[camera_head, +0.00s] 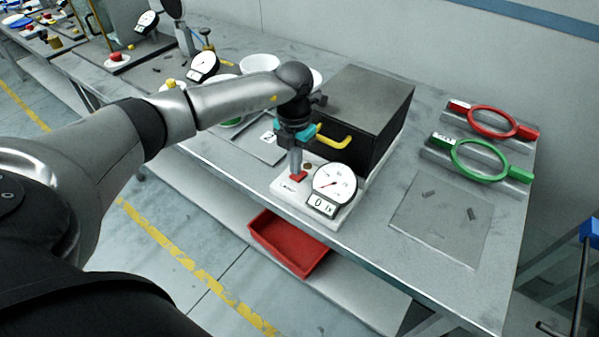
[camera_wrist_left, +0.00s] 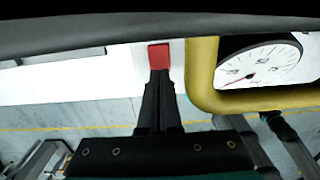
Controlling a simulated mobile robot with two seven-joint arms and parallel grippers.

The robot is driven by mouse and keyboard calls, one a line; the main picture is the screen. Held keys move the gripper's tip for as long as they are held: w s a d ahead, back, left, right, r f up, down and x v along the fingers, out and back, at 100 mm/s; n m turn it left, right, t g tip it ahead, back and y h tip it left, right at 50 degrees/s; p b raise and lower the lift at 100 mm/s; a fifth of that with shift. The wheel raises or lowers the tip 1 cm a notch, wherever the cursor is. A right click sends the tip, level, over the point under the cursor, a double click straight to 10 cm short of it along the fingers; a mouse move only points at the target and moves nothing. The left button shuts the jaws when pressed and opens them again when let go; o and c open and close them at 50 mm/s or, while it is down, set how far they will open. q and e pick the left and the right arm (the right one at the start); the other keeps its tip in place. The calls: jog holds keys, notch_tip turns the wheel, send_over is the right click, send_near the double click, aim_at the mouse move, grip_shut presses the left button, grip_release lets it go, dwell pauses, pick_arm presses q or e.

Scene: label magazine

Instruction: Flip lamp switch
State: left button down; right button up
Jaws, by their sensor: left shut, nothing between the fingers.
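A white base (camera_head: 284,190) with a round white dial (camera_head: 335,183) stands at the table's front edge in the head view. A small label reading like "0 1x" (camera_head: 321,206) is below the dial. My left gripper (camera_head: 297,172) points down over this base, left of the dial, fingers shut and empty. A small red piece (camera_head: 298,177) is right at its fingertips; I cannot tell whether it is touched or part of the tips. In the left wrist view the red piece (camera_wrist_left: 159,57) sits at the end of the shut black fingers, with the dial (camera_wrist_left: 258,67) to the right. I cannot make out a lamp.
A dark box (camera_head: 362,107) with a yellow handle (camera_head: 334,141) stands just behind the gripper; the handle is close in the wrist view (camera_wrist_left: 200,80). Red and green rings (camera_head: 492,122) lie at the right. A red bin (camera_head: 288,243) is below the table edge. The front right tabletop is mostly clear.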

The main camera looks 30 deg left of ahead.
aim_at(295, 177)
pick_arm(q)
jog(key=shift+s+f+b, duration=0.15)
jog(key=shift+f+b, duration=0.15)
jog(key=shift+f, duration=0.25)
jog(key=shift+r+p, duration=0.5)
notch_tip(295, 177, up, 6)
jog(key=p, duration=0.4)
jog(key=shift+p, duration=0.3)
